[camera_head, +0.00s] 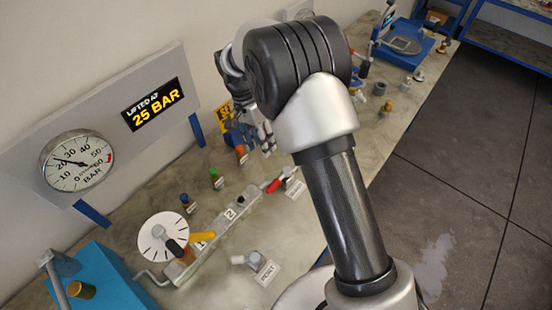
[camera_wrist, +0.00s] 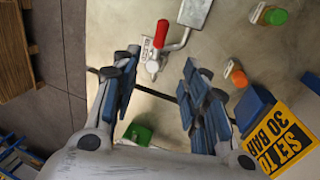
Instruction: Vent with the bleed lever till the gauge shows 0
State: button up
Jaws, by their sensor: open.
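The round white gauge (camera_head: 76,161) on the wall panel has a dark needle pointing near 20 on its bar scale. A red-handled lever (camera_head: 275,184) sits on the bench with a small label beside it, partly behind my arm. In the wrist view the red handle (camera_wrist: 161,33) rises from a metal pivot, beyond and roughly between my fingertips. My gripper (camera_wrist: 160,80) is open and empty, apart from the lever. In the head view my gripper (camera_head: 262,138) is partly hidden by my arm.
A display (camera_head: 152,104) reads "LIFTED AT 25 BAR". A yellow sign (camera_wrist: 277,138) reads "SET TO 30 BAR". A white dial (camera_head: 163,238), yellow lever (camera_head: 202,236) and blue box (camera_head: 105,285) stand at the left. Green (camera_wrist: 275,16) and orange (camera_wrist: 238,77) caps sit right of the lever.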

send_near(273, 184)
jog(key=b+x, duration=0.1)
jog(key=x, duration=0.8)
jog(key=shift+c, duration=0.3)
grip_shut()
dwell(0.5)
